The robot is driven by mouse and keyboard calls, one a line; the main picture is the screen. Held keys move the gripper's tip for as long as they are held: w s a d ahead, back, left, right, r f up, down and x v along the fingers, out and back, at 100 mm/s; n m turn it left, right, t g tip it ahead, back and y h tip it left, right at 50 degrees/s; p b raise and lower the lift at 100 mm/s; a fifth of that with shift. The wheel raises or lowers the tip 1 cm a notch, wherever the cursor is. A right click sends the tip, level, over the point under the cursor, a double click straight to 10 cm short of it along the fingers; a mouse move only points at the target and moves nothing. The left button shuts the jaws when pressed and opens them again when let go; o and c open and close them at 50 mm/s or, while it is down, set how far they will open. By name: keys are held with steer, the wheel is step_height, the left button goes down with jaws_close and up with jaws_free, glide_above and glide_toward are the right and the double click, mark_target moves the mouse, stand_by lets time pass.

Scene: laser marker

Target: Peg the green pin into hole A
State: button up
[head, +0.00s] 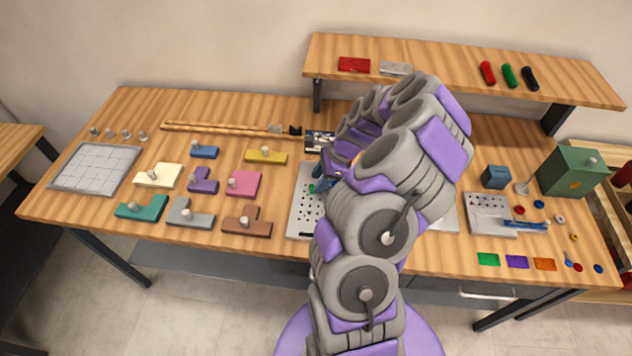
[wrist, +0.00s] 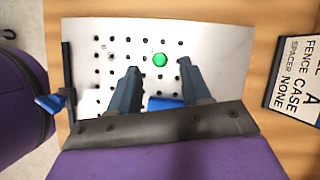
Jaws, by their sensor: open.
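The green pin (wrist: 160,59) shows as a round green head on the white perforated plate (wrist: 85,30) in the wrist view. In the head view a bit of green (head: 311,188) shows on the plate (head: 303,222), beside my gripper (head: 318,187). My gripper (wrist: 159,67) is open in the wrist view, its fingertips on either side of the pin's head with gaps; I cannot tell the height between them. A blue block (wrist: 165,103) shows between the fingers near their base. No letter marks hole A that I can read. My arm hides part of the plate.
A card (wrist: 296,75) reading "A FENCE CASE SPACER NONE" lies right of the plate. A black bar with a blue piece (wrist: 50,103) stands at the plate's left edge. Knobbed coloured blocks (head: 185,212) lie left. A shelf (head: 460,70) overhangs the back right.

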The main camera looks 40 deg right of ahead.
steer(key=p+v, duration=0.2)
steer(key=v, duration=1.2)
steer(key=shift+d, duration=0.15)
steer(key=shift+r, duration=0.15)
steer(key=s+a+r+n+g, duration=0.1)
steer(key=a+r+n, duration=0.35)
steer(key=a, duration=0.45)
steer(key=s+a+r+n+g, duration=0.1)
steer(key=a+r+n, duration=0.3)
steer(key=a, duration=0.5)
steer(key=a+r+n+g, duration=0.1)
steer(key=a+r+n, duration=0.2)
steer(key=a+n, duration=0.4)
steer(key=s+a+n+g+h, duration=0.1)
steer(key=s+a+n, duration=0.3)
steer(key=s, duration=0.6)
steer(key=s+a+n+h, duration=0.3)
steer(key=s+a+n, duration=0.2)
steer(key=s, duration=0.4)
steer(key=shift+s+n+g, duration=0.35)
steer(key=shift+s+g, duration=0.05)
